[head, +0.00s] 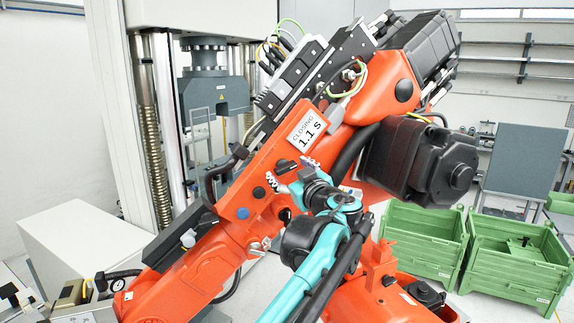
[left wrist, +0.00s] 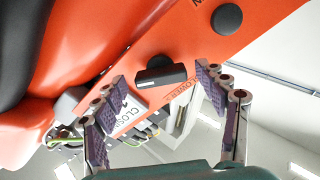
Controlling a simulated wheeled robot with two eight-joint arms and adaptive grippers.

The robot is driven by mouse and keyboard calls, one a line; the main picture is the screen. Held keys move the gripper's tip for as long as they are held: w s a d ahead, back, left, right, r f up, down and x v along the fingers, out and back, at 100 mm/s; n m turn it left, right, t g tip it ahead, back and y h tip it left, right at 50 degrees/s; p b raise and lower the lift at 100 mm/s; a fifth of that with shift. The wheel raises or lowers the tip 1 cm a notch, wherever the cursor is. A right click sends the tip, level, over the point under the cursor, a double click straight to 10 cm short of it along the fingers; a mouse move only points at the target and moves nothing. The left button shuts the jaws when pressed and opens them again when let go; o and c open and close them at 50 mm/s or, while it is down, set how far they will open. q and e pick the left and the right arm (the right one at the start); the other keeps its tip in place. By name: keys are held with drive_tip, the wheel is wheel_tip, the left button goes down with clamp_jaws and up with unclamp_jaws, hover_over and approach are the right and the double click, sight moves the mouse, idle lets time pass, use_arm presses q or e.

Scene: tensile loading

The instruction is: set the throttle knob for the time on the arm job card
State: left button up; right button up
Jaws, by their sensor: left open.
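The arm job card (head: 307,130) is a white label on the large orange arm, reading "CLOSING 1.1 s". It also shows, partly hidden by a finger, in the left wrist view (left wrist: 130,112). The black throttle knob (head: 285,167) sits on the orange surface below the card. In the left wrist view the knob (left wrist: 160,72) is a bar between my fingertips, with part of a word like "LOWER" beside it. Its exact setting cannot be read. My left gripper (head: 289,174) is open, its two fingers apart on either side of the knob; contact cannot be told. My right gripper cannot be made out.
The orange arm (head: 235,200) fills the middle, with valves and cables along its upper edge. A round black button (left wrist: 227,18) is near the knob. A grey testing machine (head: 215,92) stands behind left. Green crates (head: 424,240) stand on the floor at right.

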use_arm(q)
drive_tip(key=shift+w+a, duration=0.3)
drive_tip(key=shift+w, duration=0.25)
drive_tip(key=c, duration=1.2)
drive_tip(key=shift+o, duration=0.2)
